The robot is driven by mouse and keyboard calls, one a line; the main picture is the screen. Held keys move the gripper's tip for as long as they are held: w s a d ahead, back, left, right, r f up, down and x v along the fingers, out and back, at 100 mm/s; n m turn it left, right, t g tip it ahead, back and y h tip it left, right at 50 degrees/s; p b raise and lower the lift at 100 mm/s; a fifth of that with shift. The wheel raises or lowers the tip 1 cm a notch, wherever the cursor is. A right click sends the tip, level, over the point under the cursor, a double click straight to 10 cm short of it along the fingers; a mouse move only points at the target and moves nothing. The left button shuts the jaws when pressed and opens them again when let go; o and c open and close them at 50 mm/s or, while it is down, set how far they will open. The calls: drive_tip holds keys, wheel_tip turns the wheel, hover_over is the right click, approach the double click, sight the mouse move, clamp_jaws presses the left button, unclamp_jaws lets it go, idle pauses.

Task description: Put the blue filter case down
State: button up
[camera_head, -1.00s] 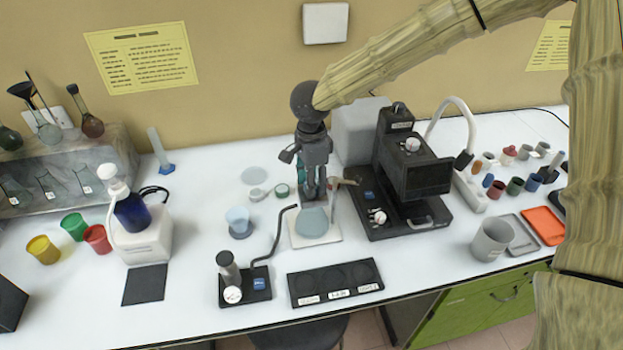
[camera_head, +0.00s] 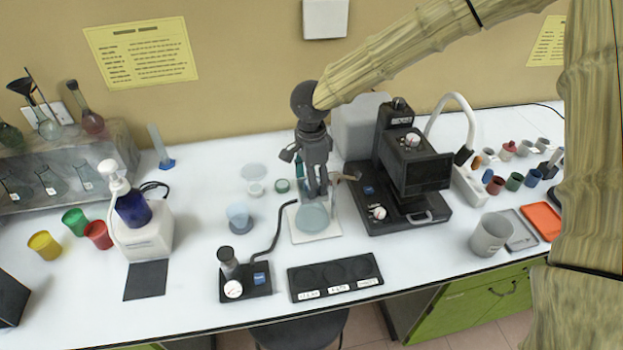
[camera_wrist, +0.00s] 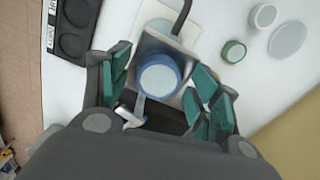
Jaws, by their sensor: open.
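The round blue filter case (camera_wrist: 160,78), blue-rimmed with a pale centre, shows in the wrist view between my open fingers. I cannot tell whether it touches the surface beneath. In the wrist view, the teal finger pads of my gripper (camera_wrist: 160,90) stand wide apart, clear of the case. In the head view the case is not clearly distinguishable near my fingers.
A green case (camera_head: 282,186) and a white case (camera_head: 255,189) lie left of my gripper. A black instrument (camera_head: 415,175) stands close on the right. A blue cup (camera_head: 239,217), a pump with a hose (camera_head: 230,265) and a black labelled tray (camera_head: 335,277) stand nearer the front.

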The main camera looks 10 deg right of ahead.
wheel_tip(320, 180, up, 12)
drive_tip(key=b, duration=0.2)
drive_tip(key=shift+b, duration=0.3)
drive_tip(key=shift+r, duration=0.1)
